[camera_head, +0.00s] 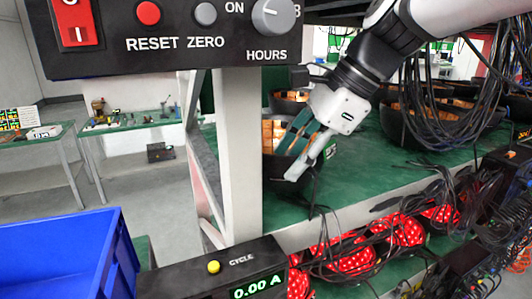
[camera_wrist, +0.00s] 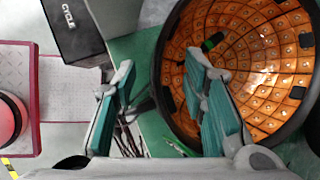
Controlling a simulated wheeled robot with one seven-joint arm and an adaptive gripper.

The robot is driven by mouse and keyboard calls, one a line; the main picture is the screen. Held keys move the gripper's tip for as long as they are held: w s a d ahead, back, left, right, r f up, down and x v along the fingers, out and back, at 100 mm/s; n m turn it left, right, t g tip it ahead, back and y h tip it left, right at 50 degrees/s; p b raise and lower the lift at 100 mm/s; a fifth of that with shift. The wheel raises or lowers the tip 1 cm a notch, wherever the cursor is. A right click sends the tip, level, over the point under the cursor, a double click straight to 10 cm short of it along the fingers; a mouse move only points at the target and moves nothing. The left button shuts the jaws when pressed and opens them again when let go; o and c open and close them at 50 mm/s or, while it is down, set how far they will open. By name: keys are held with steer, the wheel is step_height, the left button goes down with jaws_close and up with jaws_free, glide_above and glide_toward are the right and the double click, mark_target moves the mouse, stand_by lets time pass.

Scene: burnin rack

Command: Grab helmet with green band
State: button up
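A black helmet with an orange tiled inside (camera_head: 275,168) lies open side up on the green upper shelf, below my gripper (camera_head: 288,164). It fills the right of the wrist view (camera_wrist: 250,55). A small dark clip with a green tint (camera_wrist: 212,42) shows inside it; I cannot tell whether this is the green band. My gripper (camera_wrist: 168,72) is open with nothing between its teal pads. In the wrist view one finger overlaps the helmet's opening and the other is outside, left of the rim. Contact with the rim cannot be told.
More black helmets (camera_head: 428,128) with orange insides and loose cables (camera_head: 440,90) stand along the shelf. Red lit helmets (camera_head: 345,262) sit below. A white post (camera_head: 240,160), a control panel (camera_head: 170,58), a CYCLE box (camera_head: 200,272) and a blue bin (camera_head: 60,250) are left of the gripper.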

steer(key=shift+x, duration=1.1)
jaws_close()
steer(key=shift+r, duration=0.15)
